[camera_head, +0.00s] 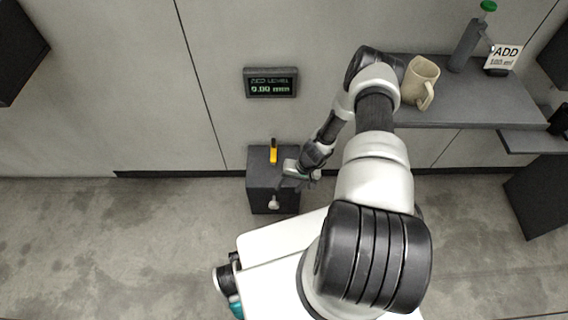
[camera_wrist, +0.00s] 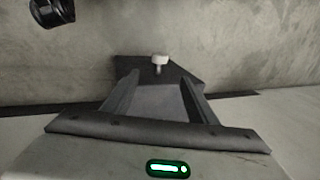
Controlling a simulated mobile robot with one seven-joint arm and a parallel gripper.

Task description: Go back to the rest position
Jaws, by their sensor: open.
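My arm reaches from the lower right toward a dark box against the wall in the head view. My gripper (camera_head: 296,182) is at the right side of the dark box (camera_head: 258,181), close to its top and front. I cannot tell from this view whether it touches. In the wrist view my gripper (camera_wrist: 160,88) has its two fingers apart with nothing held between them. A white knob (camera_wrist: 160,61) shows beyond the fingertips, with part of the dark box behind it. The white knob also shows on the box front in the head view (camera_head: 273,203).
A yellow handle (camera_head: 273,152) stands on the box. A wall display (camera_head: 270,83) reads 0.00. At right, a dark shelf (camera_head: 455,101) bears a beige mug (camera_head: 419,82), a green-capped bottle (camera_head: 465,45) and an "ADD" card (camera_head: 503,55). Floor (camera_head: 120,235) at left is clear.

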